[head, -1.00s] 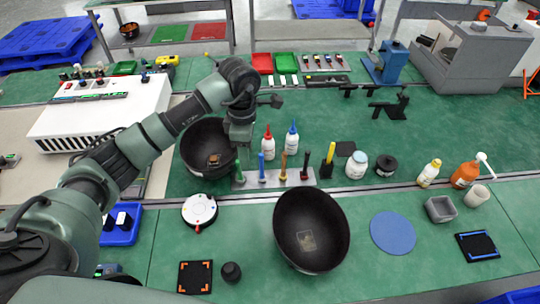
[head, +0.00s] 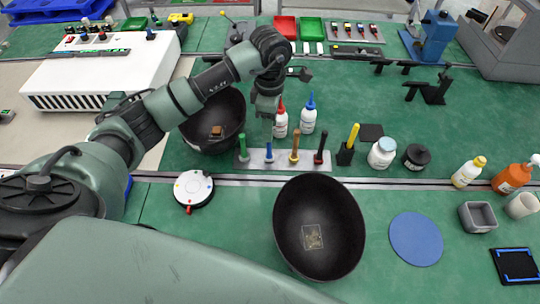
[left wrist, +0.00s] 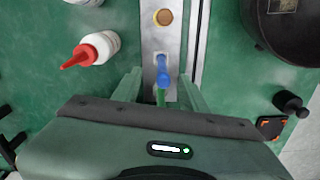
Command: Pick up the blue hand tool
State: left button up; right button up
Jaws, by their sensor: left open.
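The blue hand tool (head: 268,152) stands upright in a light grey rack (head: 283,164), between a green tool (head: 243,147) and an orange-brown tool (head: 295,146); a black tool (head: 319,148) stands at the right end. My left gripper (head: 267,112) points down over the rack, near the blue tool, and is open and empty. In the left wrist view the blue tool (left wrist: 164,77) shows between the open fingers (left wrist: 160,88), and I cannot tell whether they touch it. The green tool is partly hidden there by the gripper body. My right gripper is not in view.
Red-capped (head: 281,120) and blue-capped (head: 308,115) bottles stand just behind the rack. A black bowl (head: 205,143) is left of it, and a larger one (head: 345,205) is in front. A yellow-handled tool (head: 350,141) stands to the right.

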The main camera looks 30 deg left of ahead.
aim_at(269, 154)
pick_arm(q)
jog(key=shift+f, duration=0.5)
jog(key=shift+s+f, duration=0.1)
jog(key=shift+f, duration=0.15)
jog(key=f+p, duration=0.1)
jog(key=f, duration=0.1)
jog(key=f+p, duration=0.1)
jog(key=f, duration=0.1)
jog(key=f+p, duration=0.1)
jog(key=f, duration=0.1)
jog(key=shift+s+d+f, duration=0.1)
jog(key=shift+s, duration=0.15)
jog(key=shift+f, duration=0.4)
grip_shut()
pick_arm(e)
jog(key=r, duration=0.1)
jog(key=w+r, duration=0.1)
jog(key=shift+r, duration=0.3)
